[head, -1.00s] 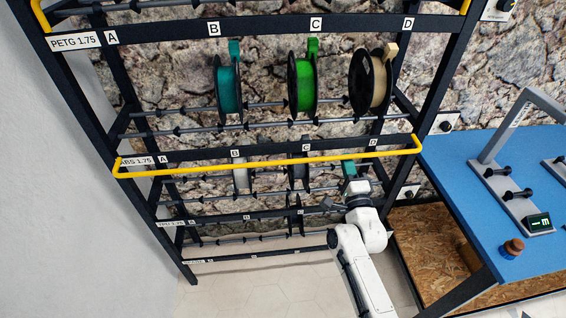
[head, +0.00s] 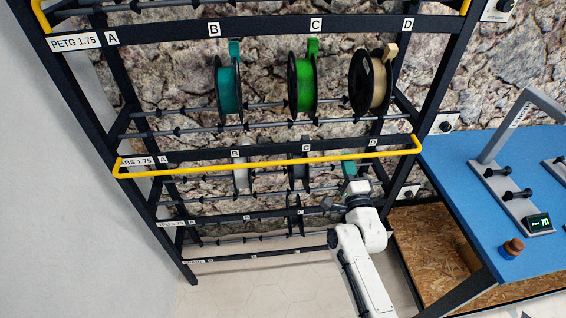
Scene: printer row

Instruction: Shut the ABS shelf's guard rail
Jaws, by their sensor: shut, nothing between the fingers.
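The ABS shelf's guard rail (head: 270,165) is a long yellow bar in the head view. It spans the front of the rack just below the black ABS beam (head: 190,156), with its bent ends at the two side posts. It stands out from the beam rather than lying flat on it. My gripper (head: 329,204) is shut and empty, below the right half of the rail and apart from it in the picture.
Grey, dark and teal spools (head: 348,169) sit behind the rail on the ABS shelf. Teal, green (head: 304,82) and cream spools hang on the PETG shelf above. A blue table (head: 480,215) with a grey stand is close on the right. A wall borders the left.

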